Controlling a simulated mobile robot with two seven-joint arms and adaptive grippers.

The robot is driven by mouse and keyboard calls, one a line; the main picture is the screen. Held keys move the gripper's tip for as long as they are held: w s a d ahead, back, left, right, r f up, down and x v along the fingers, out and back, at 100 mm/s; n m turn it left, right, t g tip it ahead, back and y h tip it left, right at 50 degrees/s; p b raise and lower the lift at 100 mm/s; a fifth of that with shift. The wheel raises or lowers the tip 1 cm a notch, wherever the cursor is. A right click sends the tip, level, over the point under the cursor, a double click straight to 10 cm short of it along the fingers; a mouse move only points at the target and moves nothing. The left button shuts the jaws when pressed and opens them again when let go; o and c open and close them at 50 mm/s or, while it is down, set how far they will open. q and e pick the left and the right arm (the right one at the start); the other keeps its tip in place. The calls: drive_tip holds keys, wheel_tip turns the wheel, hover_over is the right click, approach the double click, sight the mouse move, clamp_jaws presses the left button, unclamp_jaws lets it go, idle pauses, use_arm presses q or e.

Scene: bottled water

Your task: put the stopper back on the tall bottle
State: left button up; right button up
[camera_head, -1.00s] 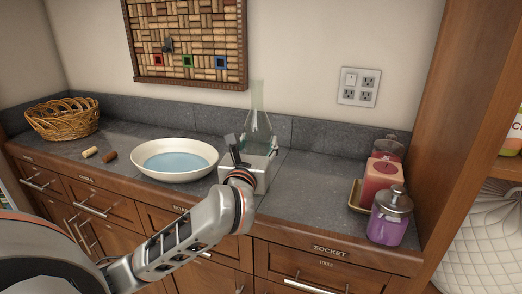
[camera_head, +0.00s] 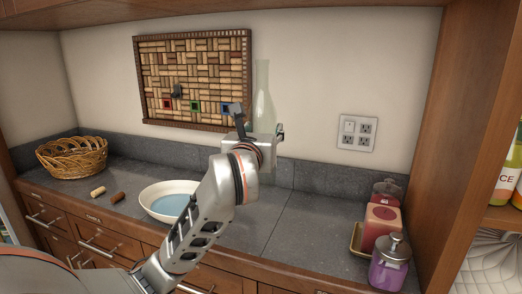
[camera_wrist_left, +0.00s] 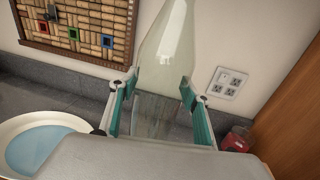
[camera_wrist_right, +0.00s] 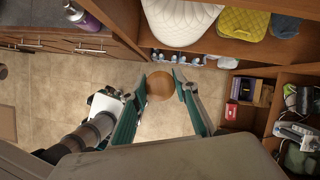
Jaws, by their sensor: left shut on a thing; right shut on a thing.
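The tall clear glass bottle (camera_head: 263,88) is upright in my left gripper (camera_head: 259,118), raised above the counter. In the left wrist view the bottle (camera_wrist_left: 166,55) sits between the teal fingers of the gripper (camera_wrist_left: 159,88), and its top is cut off by the frame. No stopper shows on its neck in the head view. My right gripper (camera_wrist_right: 160,88) is shut on a round brown thing (camera_wrist_right: 159,87), which looks like the stopper seen end-on. The right gripper is outside the head view, with floor below it.
A white bowl of water (camera_head: 151,208), two corks (camera_head: 98,192) (camera_head: 118,198) and a wicker basket (camera_head: 72,157) are on the counter at left. Jars (camera_head: 390,265) and a candle (camera_head: 382,226) stand at right. The counter (camera_head: 310,220) between is clear. A cork board (camera_head: 195,65) hangs behind.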

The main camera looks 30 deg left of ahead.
sight(262, 118)
use_arm(q)
drive_tip(key=shift+r, duration=1.65)
use_arm(e)
drive_tip(key=shift+r, duration=0.55)
use_arm(q)
drive_tip(key=o, duration=0.5)
drive_tip(key=c, duration=0.6)
drive_tip(key=shift+f, duration=0.1)
use_arm(e)
drive_tip(key=shift+s, duration=0.1)
